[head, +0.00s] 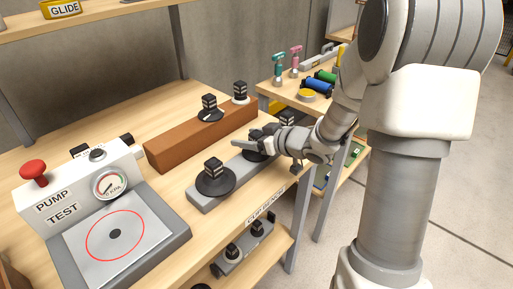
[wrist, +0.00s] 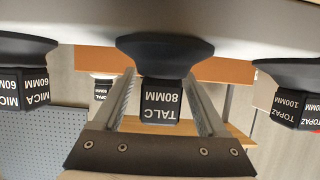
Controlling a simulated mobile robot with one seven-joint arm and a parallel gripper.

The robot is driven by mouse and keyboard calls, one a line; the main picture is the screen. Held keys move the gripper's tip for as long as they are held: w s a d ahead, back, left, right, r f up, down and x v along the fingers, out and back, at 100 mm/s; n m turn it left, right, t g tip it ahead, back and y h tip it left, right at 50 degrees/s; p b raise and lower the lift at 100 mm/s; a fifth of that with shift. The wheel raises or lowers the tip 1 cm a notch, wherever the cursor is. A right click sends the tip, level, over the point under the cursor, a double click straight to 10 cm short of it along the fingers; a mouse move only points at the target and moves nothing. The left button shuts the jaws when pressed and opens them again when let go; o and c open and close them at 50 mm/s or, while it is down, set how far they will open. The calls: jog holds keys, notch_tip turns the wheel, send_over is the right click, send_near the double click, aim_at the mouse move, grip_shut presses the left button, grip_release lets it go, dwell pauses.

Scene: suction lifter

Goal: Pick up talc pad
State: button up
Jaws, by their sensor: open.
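The talc pad (wrist: 163,98), a black block labelled "TALC 80MM" with a wide dark cup, appears upside down in the wrist view. Its block sits between the two fingers of my gripper (wrist: 162,88), which is open. I cannot tell whether either finger touches it. In the head view, my gripper (head: 243,142) reaches in from the right over the grey bar (head: 207,201). It hides most of the pad there, and a dark disc (head: 257,156) shows beneath it.
In the wrist view, a mica pad (wrist: 28,85) and a topaz pad (wrist: 296,101) flank the talc pad. A brown block (head: 175,146) with pads stands behind. The pump test station (head: 170,222) is at left. Tools and rolls lie on the far table (head: 268,89).

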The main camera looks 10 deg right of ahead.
grip_shut()
dwell(0.3)
